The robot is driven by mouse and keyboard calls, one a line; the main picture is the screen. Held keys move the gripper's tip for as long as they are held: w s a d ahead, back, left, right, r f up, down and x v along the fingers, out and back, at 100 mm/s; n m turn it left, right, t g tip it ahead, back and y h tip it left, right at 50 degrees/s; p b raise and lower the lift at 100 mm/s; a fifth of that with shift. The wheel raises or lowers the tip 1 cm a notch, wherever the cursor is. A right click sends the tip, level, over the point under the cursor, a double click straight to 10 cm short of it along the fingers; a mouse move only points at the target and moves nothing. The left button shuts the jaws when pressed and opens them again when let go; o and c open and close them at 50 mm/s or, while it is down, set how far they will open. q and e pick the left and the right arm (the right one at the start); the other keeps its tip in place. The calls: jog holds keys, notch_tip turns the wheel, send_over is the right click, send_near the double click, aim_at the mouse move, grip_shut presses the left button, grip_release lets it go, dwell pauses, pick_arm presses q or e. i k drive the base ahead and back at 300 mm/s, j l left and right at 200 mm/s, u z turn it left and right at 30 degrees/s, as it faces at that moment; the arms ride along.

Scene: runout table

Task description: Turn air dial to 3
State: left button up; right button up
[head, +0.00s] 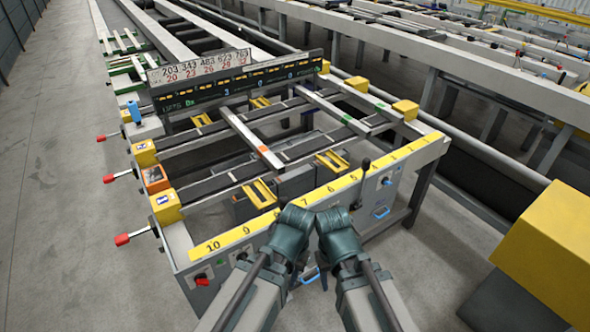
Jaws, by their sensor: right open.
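The front panel of the runout table has a small blue round dial (387,182) on its right part and a red knob (201,280) at its lower left. I cannot tell for sure which is the air dial, and no setting is readable on either. My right gripper (334,240) is open, in front of the middle of the panel, apart from both knobs. My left gripper (291,233) is close beside it on the left; its fingers are hidden, so its opening cannot be seen.
A yellow number strip (235,237) runs along the table's front edge. A black lever (362,172) stands up near the blue dial. Red-tipped handles (122,239) stick out at the left. A yellow block (550,245) stands at the right. The floor at left is clear.

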aim_at(385, 181)
jog(key=z, duration=0.9)
jog(key=i+z, duration=0.1)
jog(key=z, duration=0.25)
jog(key=i+z, duration=0.1)
jog(key=z, duration=0.2)
jog(key=i+j, duration=0.25)
jog(key=i, duration=0.25)
